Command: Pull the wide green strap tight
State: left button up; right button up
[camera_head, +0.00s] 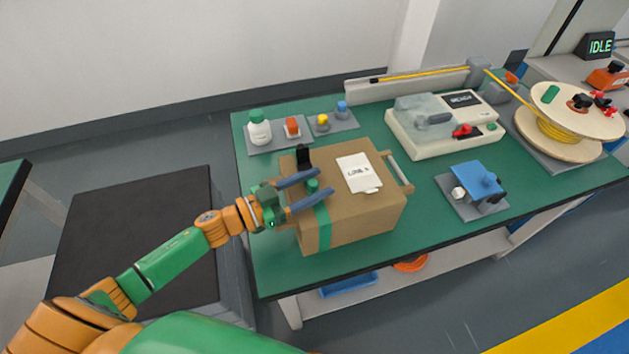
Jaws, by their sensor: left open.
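The wide green strap (323,226) runs down the front side of a cardboard box (365,220) near its left end. Part of the strap on the box top is hidden by my gripper. My left gripper (322,183) is open above the left part of the box top, its two blue-grey fingers pointing right. A small green piece (312,185) shows between the fingers; I cannot tell whether they touch it. A black upright part (303,156) stands at the box's back left, just behind the fingers. My right gripper is not in view.
The box stands on a green table (440,225). Behind it is a grey tray (268,143) with a bottle and coloured caps. To the right are a beige machine (450,128), a blue device (475,180) and a yellow cable spool (560,130). The table's front right is clear.

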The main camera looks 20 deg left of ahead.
pick_arm(q)
jog(key=shift+s, duration=0.15)
jog(key=shift+c, duration=0.4)
grip_shut()
dwell(0.6)
